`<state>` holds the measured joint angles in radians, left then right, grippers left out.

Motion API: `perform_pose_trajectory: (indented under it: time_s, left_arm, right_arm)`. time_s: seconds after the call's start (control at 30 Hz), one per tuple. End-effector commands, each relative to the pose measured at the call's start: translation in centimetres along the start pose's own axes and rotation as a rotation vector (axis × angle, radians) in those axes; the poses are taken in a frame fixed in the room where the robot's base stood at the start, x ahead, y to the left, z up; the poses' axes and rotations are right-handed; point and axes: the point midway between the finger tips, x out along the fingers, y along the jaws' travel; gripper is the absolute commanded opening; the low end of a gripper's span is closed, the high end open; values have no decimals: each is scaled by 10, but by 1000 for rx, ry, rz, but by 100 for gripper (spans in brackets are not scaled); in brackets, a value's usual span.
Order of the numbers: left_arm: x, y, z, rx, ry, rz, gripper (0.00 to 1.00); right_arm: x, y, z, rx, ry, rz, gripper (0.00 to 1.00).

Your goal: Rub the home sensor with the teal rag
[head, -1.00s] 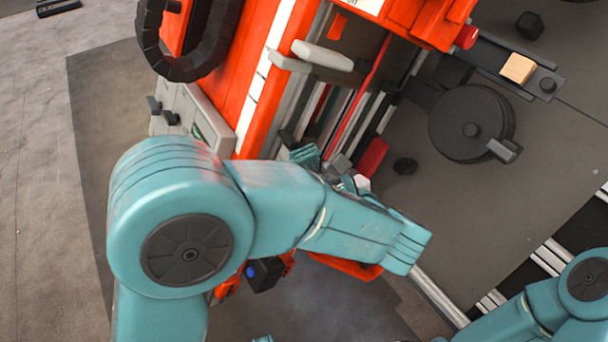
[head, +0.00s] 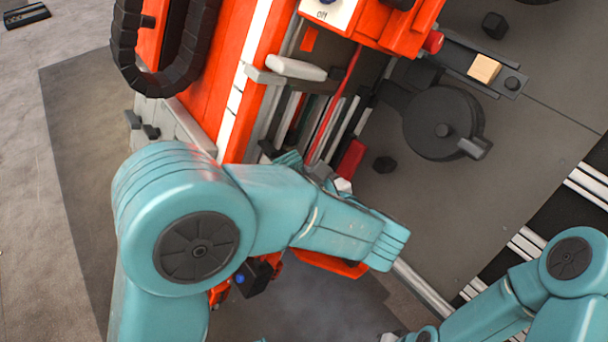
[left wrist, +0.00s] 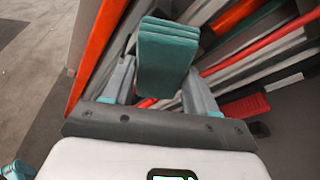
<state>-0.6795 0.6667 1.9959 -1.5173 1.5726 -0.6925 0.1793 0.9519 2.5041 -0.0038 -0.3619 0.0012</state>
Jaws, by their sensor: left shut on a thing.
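The teal rag (left wrist: 165,58) is a folded, layered pad. In the left wrist view it stands between the two grey fingers of my left gripper (left wrist: 160,82), which is shut on it. In the head view a small teal piece of the rag (head: 288,158) shows past my left forearm, which hides most of the gripper. The rag is in front of the gantry's rails; I cannot tell whether it touches anything. I cannot tell for sure which part is the home sensor. My right arm shows at the lower right, but its gripper is not visible.
The orange gantry frame (head: 216,80) with its rails stands close by the left gripper. A red block (head: 350,158) sits at the rail end; it also shows in the left wrist view (left wrist: 245,107). A black cable chain (head: 130,60), a round dark disc (head: 440,125) and a tan block (head: 484,68) are around.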

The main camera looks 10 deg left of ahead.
Motion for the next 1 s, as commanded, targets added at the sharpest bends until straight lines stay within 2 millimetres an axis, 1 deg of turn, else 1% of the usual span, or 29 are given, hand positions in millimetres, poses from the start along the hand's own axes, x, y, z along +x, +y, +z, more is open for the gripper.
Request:
perform_pose_trajectory:
  time_s: [0.03,0.23,0.5,0.63,0.87,1.0]
  left_arm:
    - [2,4,1,0,-2,6,33]
    - [2,12,1,0,-2,8,33]
    - [0,36,0,1,-3,8,33]
    - [0,39,0,-1,-3,8,33]
    - [-1,38,0,-1,-2,7,33]
    - [-12,37,-3,2,-2,4,33]
  right_arm:
    - [0,0,0,0,0,0,43]
    - [0,0,0,0,0,0,43]
    - [-1,0,0,0,0,0,43]
    - [-1,0,0,0,0,0,43]
    - [-1,0,0,0,0,0,43]
    - [-3,-1,0,0,0,0,43]
